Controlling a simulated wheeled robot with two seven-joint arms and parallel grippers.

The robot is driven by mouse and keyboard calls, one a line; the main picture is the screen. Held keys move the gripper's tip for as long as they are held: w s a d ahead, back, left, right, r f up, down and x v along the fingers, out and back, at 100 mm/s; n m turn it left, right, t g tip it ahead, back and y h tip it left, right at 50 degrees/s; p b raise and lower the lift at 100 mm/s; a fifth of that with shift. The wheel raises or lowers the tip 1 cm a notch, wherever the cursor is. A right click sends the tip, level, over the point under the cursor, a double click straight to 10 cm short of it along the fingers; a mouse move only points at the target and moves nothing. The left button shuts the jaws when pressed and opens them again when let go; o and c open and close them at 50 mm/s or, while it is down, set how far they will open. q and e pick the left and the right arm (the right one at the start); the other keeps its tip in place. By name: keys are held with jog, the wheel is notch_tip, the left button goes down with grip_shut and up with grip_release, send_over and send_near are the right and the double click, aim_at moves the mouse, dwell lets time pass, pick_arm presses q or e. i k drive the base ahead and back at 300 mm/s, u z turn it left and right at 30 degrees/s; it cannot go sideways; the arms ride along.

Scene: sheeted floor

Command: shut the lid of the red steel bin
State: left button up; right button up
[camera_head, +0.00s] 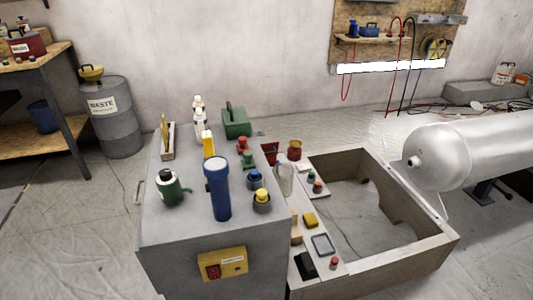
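I cannot tell for certain which thing is the red steel bin. A small dark red container (269,154) shows just behind the right edge of the grey cabinet, partly hidden; I cannot tell how its lid stands. A red box (28,45) with a white label is on the workbench at the far left. A small red-brown jar (294,150) stands beside the dark red container. Neither of my grippers is in view.
A grey cabinet (165,235) carries bottles, a blue flashlight (217,188) and a green can (236,121). A wooden-walled frame (440,248) adjoins it. A white tank (470,155) is at right, a grey drum (119,125) at left. Some sheeted floor (85,235) is clear.

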aim_at(269, 149)
jog(key=u, duration=2.3)
jog(key=i, duration=2.95)
jog(key=z, duration=2.4)
jog(key=i, duration=3.8)
jog(key=z, duration=0.85)
jog(key=i, duration=0.85)
jog(key=z, duration=1.65)
